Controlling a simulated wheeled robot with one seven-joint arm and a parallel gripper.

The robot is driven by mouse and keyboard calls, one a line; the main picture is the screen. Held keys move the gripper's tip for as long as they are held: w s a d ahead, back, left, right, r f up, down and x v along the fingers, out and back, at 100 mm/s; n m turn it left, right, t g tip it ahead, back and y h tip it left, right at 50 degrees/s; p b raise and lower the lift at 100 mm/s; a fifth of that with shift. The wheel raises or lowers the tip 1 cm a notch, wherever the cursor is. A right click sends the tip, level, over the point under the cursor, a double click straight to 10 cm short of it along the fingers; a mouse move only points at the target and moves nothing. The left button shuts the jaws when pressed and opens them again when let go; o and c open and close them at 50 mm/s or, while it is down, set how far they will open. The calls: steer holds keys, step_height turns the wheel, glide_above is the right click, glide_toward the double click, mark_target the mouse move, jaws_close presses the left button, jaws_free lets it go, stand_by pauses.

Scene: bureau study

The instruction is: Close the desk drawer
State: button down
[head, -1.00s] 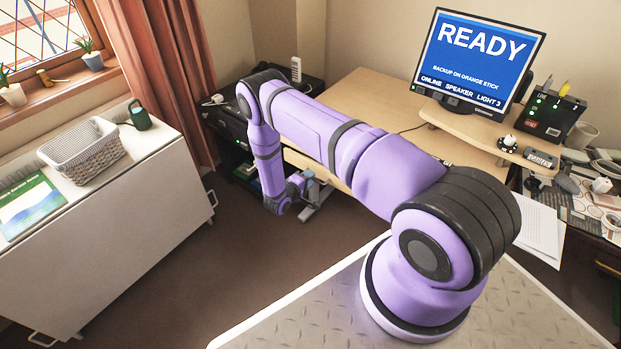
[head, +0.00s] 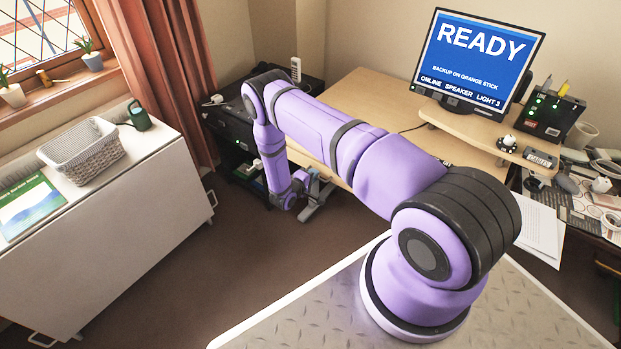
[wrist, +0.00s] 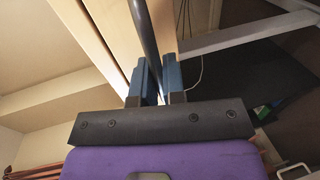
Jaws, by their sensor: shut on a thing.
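The desk (head: 365,98) is pale wood and stands against the back wall. Its drawer front is mostly hidden behind my arm in the head view. In the wrist view, a pale wood panel (wrist: 112,50), which looks like the drawer front, runs beside a dark bar handle (wrist: 146,38). My gripper (wrist: 156,78) has its two blue fingers on either side of this bar and is shut on it. In the head view my gripper (head: 314,184) is small and low at the desk's front left. How far the drawer stands out cannot be told.
A black cabinet (head: 228,122) stands left of the desk. A white side unit (head: 110,215) with a grey basket (head: 82,152) is at the left. A monitor (head: 478,62) stands on the desk. Brown carpet (head: 190,270) is clear between them.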

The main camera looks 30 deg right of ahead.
steer(key=shift+r+x, duration=0.2)
steer(key=shift+x, duration=0.85)
steer(key=c, duration=1.2)
jaws_free()
steer(key=shift+w+d, duration=0.1)
steer(key=shift+d, duration=0.05)
steer(key=shift+c, duration=0.2)
steer(key=v, duration=1.1)
